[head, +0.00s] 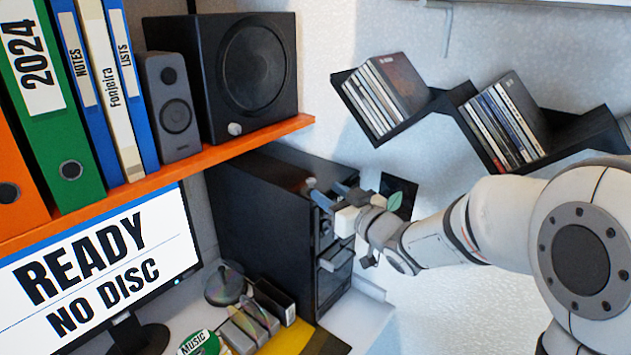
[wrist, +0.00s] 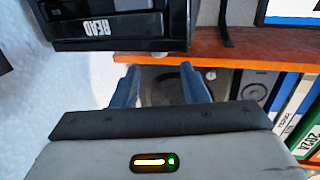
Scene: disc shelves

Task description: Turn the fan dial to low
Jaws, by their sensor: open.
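I cannot make out a fan dial in either view. The black computer tower (head: 262,215) stands under the orange shelf, its front facing my arm. My gripper (head: 330,194) is at the upper part of that front and hides some of it; whether it touches cannot be told. In the wrist view, its two blue fingers (wrist: 158,78) are spread apart with nothing held between them. The tower (wrist: 115,28) fills the upper left there, with an upside-down READ label. A small pale knob (head: 234,128) sits low on the black subwoofer (head: 247,70).
The orange shelf (head: 225,150) holds binders, a grey speaker (head: 170,105) and the subwoofer. A monitor (head: 100,260) reads READY NO DISC. Disc cases and a disc spindle (head: 225,285) are on the desk. A black zigzag wall shelf (head: 440,103) holds discs above my arm.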

